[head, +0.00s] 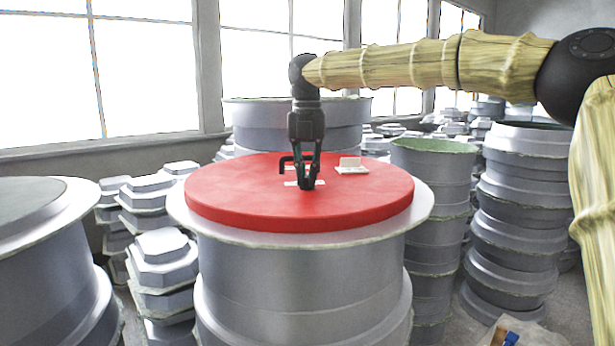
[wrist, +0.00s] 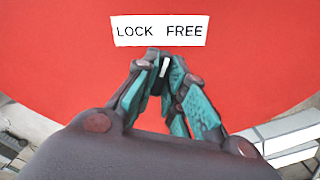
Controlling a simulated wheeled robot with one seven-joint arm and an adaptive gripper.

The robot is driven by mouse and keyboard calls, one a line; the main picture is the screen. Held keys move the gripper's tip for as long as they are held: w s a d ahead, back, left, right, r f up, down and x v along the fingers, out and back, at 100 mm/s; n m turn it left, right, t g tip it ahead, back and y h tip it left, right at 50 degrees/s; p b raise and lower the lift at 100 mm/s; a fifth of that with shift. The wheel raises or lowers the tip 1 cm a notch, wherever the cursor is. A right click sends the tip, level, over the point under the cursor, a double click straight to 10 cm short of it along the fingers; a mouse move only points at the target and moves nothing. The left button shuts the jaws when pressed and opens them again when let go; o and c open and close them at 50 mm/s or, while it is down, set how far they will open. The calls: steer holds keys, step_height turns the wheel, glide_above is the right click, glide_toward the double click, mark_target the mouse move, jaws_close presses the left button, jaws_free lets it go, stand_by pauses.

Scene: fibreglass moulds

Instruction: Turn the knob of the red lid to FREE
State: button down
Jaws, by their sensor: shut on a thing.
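The red lid (head: 375,195) lies flat on a round grey mould. My gripper (head: 306,184) points down at the lid's middle and is shut on the small dark knob (wrist: 155,76), mostly hidden between the teal finger pads in the wrist view. A white mark (wrist: 164,67) on the knob points up with a slight lean to the right, roughly toward the gap between the two words. The white label (wrist: 160,30) reads LOCK on the left and FREE on the right. In the head view the fingers hide the knob.
A white angled piece (head: 352,167) sits on the lid right of my gripper, and a dark bent bar (head: 286,160) shows just left of it. Stacked grey moulds (head: 518,215) stand right; another large mould (head: 60,250) stands left. The lid's front is clear.

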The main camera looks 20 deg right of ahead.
steer(key=m, duration=0.1)
steer(key=m+b, duration=0.1)
steer(key=m, duration=0.3)
steer(key=shift+f, duration=0.25)
stand_by(0.5)
steer(key=c, duration=1.5)
jaws_free()
steer(key=shift+w, duration=0.15)
steer(key=shift+r, duration=0.1)
steer(key=shift+r, duration=0.2)
step_height(320, 180, up, 12)
steer(key=shift+d+f, duration=0.1)
steer(key=shift+f, duration=0.1)
